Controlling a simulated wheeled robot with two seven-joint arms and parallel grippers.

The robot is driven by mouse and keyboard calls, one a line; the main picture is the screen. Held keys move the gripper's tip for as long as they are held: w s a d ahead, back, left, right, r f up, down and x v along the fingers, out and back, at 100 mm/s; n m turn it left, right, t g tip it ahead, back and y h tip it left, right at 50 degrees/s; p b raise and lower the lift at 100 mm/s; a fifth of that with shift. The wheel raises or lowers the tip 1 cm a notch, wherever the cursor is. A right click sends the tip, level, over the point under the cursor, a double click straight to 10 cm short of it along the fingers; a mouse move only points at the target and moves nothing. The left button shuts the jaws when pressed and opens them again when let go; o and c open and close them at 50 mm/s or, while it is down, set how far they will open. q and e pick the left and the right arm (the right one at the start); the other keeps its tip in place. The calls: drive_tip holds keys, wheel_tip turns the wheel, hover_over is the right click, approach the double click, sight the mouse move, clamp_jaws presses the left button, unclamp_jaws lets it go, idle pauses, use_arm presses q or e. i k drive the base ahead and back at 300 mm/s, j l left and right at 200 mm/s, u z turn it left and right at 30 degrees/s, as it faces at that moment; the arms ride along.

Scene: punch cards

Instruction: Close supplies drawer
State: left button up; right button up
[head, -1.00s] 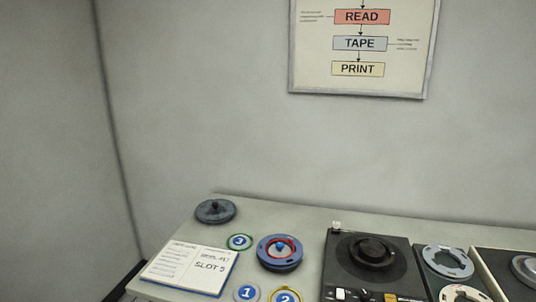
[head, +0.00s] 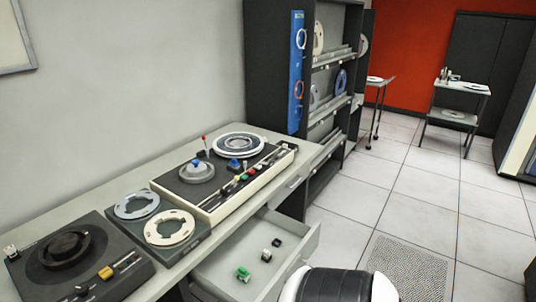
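An open drawer (head: 306,245) sticks out from under the grey desk in the head view, below the tape machine. Its light grey front panel faces right. Inside it lie a green block (head: 243,274) and two small dark pieces (head: 266,255). The drawer's near end is partly cut off by the bottom of the view and by a white and black rounded part. Neither of my grippers shows in the view.
The desk (head: 135,182) carries a cream tape machine (head: 222,178), a tray with two reels and a dark turntable unit (head: 75,262). A dark shelf rack (head: 270,70) stands beyond the desk. Two small carts stand farther back.

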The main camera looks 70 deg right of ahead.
sight(290, 242)
drive_tip(key=z, duration=2.35)
